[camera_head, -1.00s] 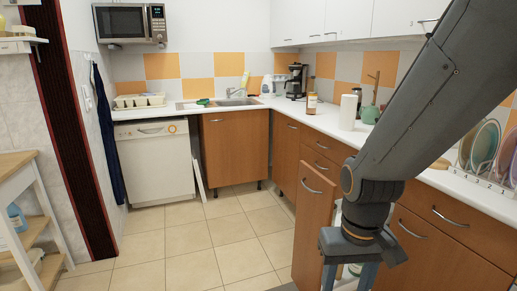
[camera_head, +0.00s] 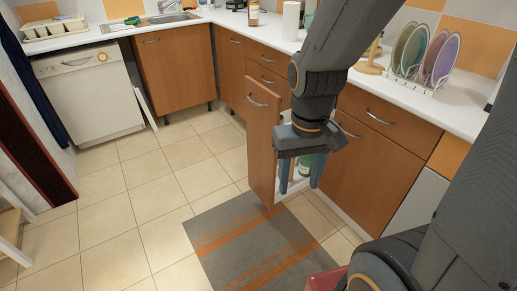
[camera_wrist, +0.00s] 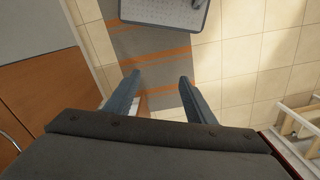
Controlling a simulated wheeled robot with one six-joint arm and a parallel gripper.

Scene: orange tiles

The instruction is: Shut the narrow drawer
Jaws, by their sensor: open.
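The narrow drawer (camera_head: 262,148) is a tall pull-out unit with a wooden front and a curved metal handle. In the head view it stands well out from the cabinet row. A green-and-white item (camera_head: 305,164) shows inside, behind the front. My gripper (camera_head: 301,178) is open and points down, on the cabinet side of the drawer front, and it covers part of the drawer. I cannot tell whether a finger touches the front. In the wrist view my two fingers (camera_wrist: 158,92) are apart, with no object clearly held between them.
A grey mat with orange stripes (camera_head: 250,240) lies on the tiled floor before the drawer. Closed cabinets (camera_head: 365,165) stand to its right. A dish rack with plates (camera_head: 425,60) is on the counter. The tiles to the left (camera_head: 130,210) are clear.

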